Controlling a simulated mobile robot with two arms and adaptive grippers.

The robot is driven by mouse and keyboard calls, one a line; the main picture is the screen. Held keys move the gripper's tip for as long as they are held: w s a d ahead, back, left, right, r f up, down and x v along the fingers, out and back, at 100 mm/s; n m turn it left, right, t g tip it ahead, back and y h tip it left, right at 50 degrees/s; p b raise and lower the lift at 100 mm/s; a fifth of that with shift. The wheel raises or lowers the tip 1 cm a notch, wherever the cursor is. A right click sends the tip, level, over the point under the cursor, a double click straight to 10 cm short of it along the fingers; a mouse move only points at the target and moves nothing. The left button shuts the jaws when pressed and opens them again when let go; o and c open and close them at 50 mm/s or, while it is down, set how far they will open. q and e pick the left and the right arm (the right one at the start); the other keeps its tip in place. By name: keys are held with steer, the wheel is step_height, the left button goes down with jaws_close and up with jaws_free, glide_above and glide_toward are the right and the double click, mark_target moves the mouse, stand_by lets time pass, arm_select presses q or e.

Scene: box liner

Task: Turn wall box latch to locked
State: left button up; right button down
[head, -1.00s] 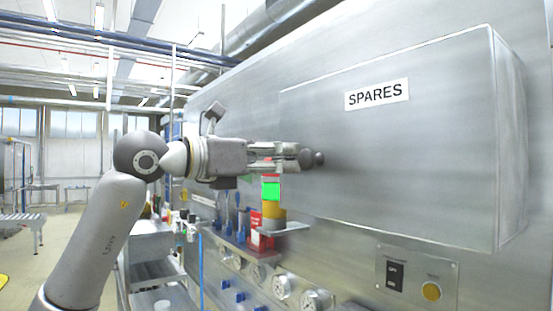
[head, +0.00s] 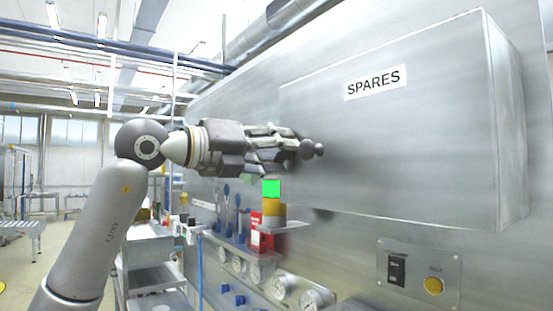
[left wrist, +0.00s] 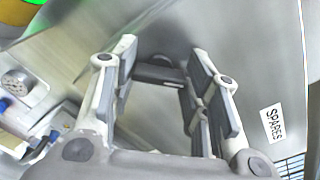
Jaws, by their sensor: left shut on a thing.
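The grey metal wall box (head: 420,150) with a "SPARES" label fills the right of the head view. Its dark latch, with a rounded knob (head: 311,149), sticks out at the box's left side. My left gripper (head: 296,145) reaches it from the left and is shut on the latch, with its wrist rolled over. In the left wrist view the dark latch (left wrist: 160,74) lies between the two finger pads of the gripper (left wrist: 160,90). The fingers hide part of the latch, and I cannot tell its exact angle. My right gripper is not in view.
A stack light (head: 272,200) with a green band stands on a small shelf just below my gripper. Blue-handled tools (head: 228,205), a red box and several gauges (head: 280,287) are lower on the wall. A switch panel (head: 418,275) sits below the box.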

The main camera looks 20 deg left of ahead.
arm_select(q)
steer(key=n+b, duration=0.2)
steer(key=n, duration=0.3)
steer(key=shift+f+n, duration=0.1)
steer(key=shift+n, duration=0.2)
steer(key=shift+a+n+b, duration=0.1)
steer(key=shift+n+b, duration=0.75)
steer(key=shift+n, duration=0.95)
steer(key=o, duration=1)
steer(key=v, duration=1.2)
